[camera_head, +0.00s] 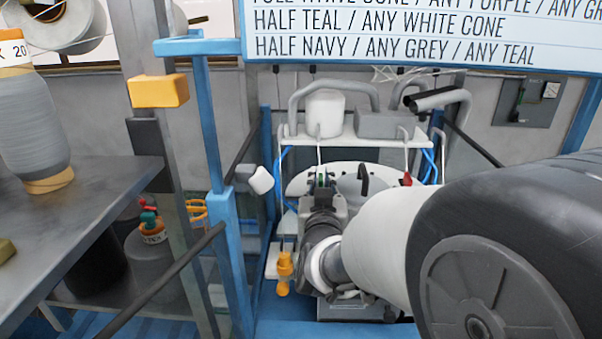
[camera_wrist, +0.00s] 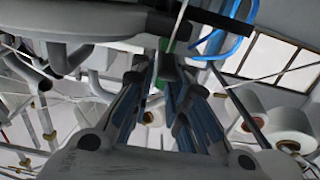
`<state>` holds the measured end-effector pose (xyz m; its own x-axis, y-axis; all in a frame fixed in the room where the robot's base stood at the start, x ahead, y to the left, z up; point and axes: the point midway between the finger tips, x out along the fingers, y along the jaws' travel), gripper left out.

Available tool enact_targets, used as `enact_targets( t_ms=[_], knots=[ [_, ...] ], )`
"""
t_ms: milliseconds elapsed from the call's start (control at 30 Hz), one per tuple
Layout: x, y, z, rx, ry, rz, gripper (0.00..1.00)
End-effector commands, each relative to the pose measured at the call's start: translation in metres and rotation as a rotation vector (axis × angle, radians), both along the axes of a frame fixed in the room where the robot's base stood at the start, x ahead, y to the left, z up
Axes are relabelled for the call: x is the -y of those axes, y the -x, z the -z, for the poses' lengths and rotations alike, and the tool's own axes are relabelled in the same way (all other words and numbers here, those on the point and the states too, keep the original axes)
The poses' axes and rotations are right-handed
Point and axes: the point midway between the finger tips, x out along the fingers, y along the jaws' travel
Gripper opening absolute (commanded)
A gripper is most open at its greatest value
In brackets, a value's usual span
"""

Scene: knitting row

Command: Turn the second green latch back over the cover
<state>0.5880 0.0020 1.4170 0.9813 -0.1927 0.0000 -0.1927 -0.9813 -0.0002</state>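A small green latch (camera_head: 320,179) shows on the knitting machine, just beyond the tip of my gripper (camera_head: 322,192). In the wrist view a green piece (camera_wrist: 169,46) lies beside a pale cord and under a dark bar, just past the fingertips. My gripper in the wrist view (camera_wrist: 167,85) points up at the machine. Contact with the latch cannot be told. The cover and any other green latch cannot be clearly made out; my arm hides part of the machine.
The pale round machine plate (camera_head: 300,182) has a black upright piece (camera_head: 364,179) close right of the gripper. A white shelf (camera_head: 350,139) with pipes stands behind. A blue post (camera_head: 210,130) stands left. A grey table (camera_head: 90,215) with a yarn cone (camera_head: 30,125) is farther left.

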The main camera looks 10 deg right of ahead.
Motion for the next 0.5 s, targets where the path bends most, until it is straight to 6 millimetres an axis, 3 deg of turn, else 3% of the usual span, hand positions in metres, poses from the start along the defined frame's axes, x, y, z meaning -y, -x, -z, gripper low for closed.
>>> enact_targets(
  t_ms=[167, 500],
  knots=[
    [-0.0001, 0.0002, 0.0, 0.0, 0.0, 0.0, 0.01],
    [0.0006, 0.0003, 0.0002, 0.001, -0.001, -0.005, 0.0]
  ],
)
